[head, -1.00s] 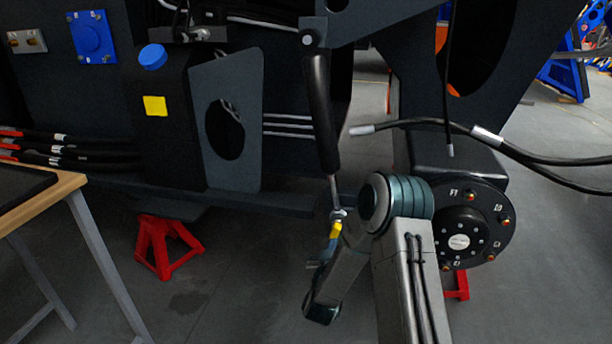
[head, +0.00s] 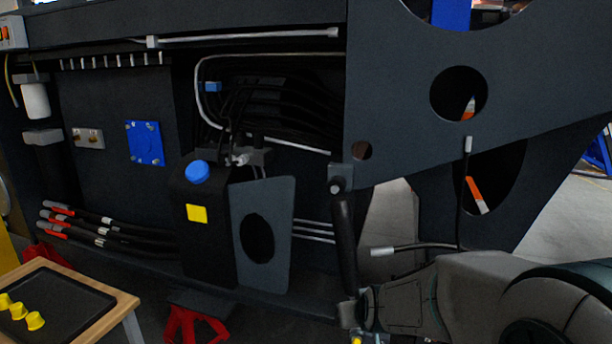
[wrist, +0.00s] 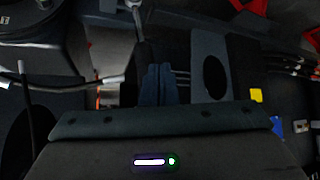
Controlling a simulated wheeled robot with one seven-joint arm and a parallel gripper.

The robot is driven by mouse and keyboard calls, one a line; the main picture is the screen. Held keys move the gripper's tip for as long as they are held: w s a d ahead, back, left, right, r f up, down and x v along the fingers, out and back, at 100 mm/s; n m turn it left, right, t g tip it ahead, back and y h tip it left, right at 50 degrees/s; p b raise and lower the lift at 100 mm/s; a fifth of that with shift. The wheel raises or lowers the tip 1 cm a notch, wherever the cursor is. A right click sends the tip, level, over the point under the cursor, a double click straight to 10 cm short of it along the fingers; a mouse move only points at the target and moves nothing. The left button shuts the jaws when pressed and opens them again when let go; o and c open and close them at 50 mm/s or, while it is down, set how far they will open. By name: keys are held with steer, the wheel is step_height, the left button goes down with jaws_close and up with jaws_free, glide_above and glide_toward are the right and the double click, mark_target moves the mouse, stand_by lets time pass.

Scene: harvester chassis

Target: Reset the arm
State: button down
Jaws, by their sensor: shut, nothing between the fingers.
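My gripper (wrist: 158,68) shows in the wrist view as two dark fingers pressed together, pointing up in the picture with nothing between them. Its dark palm with a lit white strip and a green light fills the bottom of that view. The dark chassis lies beyond the fingers, apparently upside down. My arm crosses the lower right of the head view, its grey links folded close to the camera. The fingers appear clear of the chassis, though the exact gap cannot be told.
The chassis carries a black tank with a blue cap (head: 197,171), a plate with an oval hole (head: 279,205) and a black cylinder (head: 345,235) beside my arm. A black hose (head: 425,247) hangs near my arm. A wooden table (head: 118,298) with a black tray stands at lower left.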

steer(key=s+d+r+g+p, duration=0.1)
steer(key=s+r+g+p, duration=0.2)
steer(key=s+r+p, duration=0.2)
steer(key=s+d+r+m+g+p, duration=0.1)
steer(key=s+r+p, duration=0.4)
steer(key=s+r, duration=0.6)
steer(key=s+d+g, duration=0.1)
steer(key=s, duration=0.3)
steer(key=shift+s+d+m+g+h+p, duration=0.3)
steer(key=shift+g+h, duration=0.1)
steer(key=shift+a+r, duration=0.1)
